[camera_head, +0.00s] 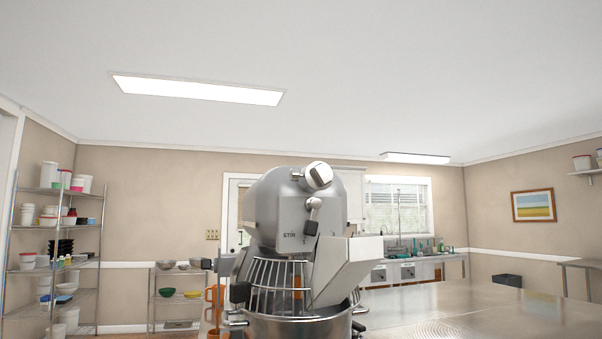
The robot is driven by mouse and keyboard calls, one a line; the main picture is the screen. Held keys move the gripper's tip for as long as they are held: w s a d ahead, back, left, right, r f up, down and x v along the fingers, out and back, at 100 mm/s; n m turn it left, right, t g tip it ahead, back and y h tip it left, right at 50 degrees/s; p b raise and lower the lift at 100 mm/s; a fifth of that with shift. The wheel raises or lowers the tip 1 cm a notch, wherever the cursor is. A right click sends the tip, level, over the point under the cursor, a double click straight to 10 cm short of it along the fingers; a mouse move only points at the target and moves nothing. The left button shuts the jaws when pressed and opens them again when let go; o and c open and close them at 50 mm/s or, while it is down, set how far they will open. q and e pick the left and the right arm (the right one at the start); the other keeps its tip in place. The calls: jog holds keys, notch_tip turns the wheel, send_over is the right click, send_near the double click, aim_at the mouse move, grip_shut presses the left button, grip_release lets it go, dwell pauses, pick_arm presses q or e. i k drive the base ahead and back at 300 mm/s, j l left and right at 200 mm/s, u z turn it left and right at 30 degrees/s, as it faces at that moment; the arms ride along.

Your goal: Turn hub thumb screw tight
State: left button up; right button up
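A large grey stand mixer (265,205) stands in the middle of the view, its head facing me. A round, pale-faced hub (318,175) sticks out at the upper front of the head. A small dark knob (297,175) sits just left of the hub and looks like the thumb screw; it is too small to tell how tight it is. A lever with a rounded knob (314,203) is below the hub. Neither of my grippers shows in this view.
A wire guard (276,276) and a slanted chute (345,262) sit over the steel bowl (290,328). A steel table (480,312) extends to the right, mostly clear. Shelves (52,225) with containers stand at the left. Sinks (407,270) are at the back.

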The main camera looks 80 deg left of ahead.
aim_at(295, 175)
jog(key=k+j+z, duration=0.45)
jog(key=k+j, duration=0.65)
jog(key=k, duration=0.15)
jog(key=k+j, duration=0.65)
jog(key=k, duration=0.15)
